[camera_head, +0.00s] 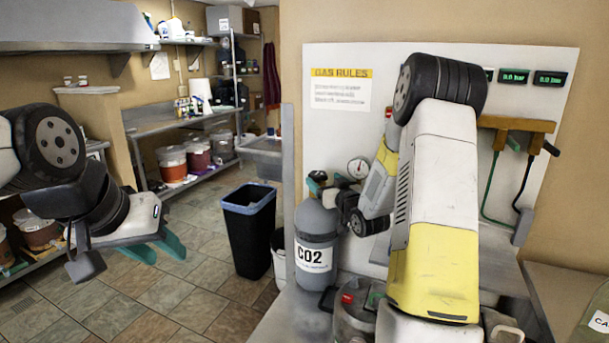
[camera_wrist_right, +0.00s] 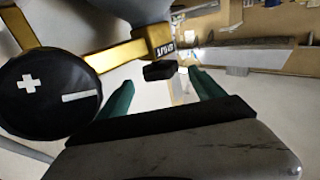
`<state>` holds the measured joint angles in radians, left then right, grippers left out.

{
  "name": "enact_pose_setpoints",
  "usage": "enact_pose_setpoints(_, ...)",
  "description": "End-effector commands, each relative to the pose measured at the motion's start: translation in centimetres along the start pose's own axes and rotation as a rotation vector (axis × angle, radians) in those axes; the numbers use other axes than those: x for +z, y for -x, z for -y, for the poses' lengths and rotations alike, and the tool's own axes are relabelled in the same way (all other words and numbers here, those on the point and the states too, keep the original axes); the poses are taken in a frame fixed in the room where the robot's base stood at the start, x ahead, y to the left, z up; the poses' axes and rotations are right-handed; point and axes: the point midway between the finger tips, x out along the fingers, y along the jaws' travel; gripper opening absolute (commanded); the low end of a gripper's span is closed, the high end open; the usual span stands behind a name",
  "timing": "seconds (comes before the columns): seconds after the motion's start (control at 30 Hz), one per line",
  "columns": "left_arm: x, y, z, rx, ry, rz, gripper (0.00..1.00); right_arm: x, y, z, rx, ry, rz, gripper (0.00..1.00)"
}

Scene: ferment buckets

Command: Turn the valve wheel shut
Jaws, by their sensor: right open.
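A grey gas cylinder (camera_head: 316,236) labelled CO2 stands upright in the middle of the head view. A round gauge (camera_head: 358,168) shows above it. My right gripper (camera_head: 318,182) is at the cylinder's top and hides much of the fittings. In the right wrist view its teal fingers (camera_wrist_right: 163,92) are open. A small black knob (camera_wrist_right: 160,71) lies ahead between them; I cannot tell if they touch it. A black disc (camera_wrist_right: 50,96) with plus and minus marks sits left of the fingers on brass fittings (camera_wrist_right: 118,54). I cannot tell which part is the valve wheel. My left gripper (camera_head: 150,246) is open and empty.
A white wall panel (camera_head: 440,62) with a rules sign (camera_head: 340,89) and hoses stands behind the cylinder. A black bin (camera_head: 249,230) stands left of it. Shelves with several buckets (camera_head: 172,164) line the back wall. Tiled floor at left is clear.

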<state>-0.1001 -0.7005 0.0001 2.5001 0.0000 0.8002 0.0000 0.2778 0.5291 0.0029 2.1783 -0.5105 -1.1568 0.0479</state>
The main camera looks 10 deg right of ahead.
Motion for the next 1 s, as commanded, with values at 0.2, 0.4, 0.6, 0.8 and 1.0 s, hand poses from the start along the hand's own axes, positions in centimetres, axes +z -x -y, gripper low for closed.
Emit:
enact_pose_setpoints(0.2, 0.0, 0.0, 0.0, 0.0, 0.0, 0.0, 0.36, 0.0, -3.7, 0.1, -0.001, 0.0, 0.0, 0.77)
enact_pose_setpoints(0.4, 0.0, 0.0, 0.0, 0.0, 0.0, 0.0, 0.36, 0.0, -5.4, 0.1, -0.001, -0.001, 0.001, 0.77)
enact_pose_setpoints(0.6, 0.0, 0.0, 0.0, 0.0, 0.0, 0.0, 0.36, 0.0, -5.6, 0.1, -0.001, -0.001, 0.002, 0.77)
enact_pose_setpoints(0.8, 0.0, 0.0, 0.0, 0.0, 0.0, 0.0, 0.36, 0.0, -5.6, 0.1, 0.0, -0.001, 0.002, 0.56)
enact_pose_setpoints(1.0, 0.0, 0.0, 0.0, 0.0, 0.0, 0.0, 0.36, 0.0, -5.6, 0.1, 0.0, -0.001, 0.002, 0.17)
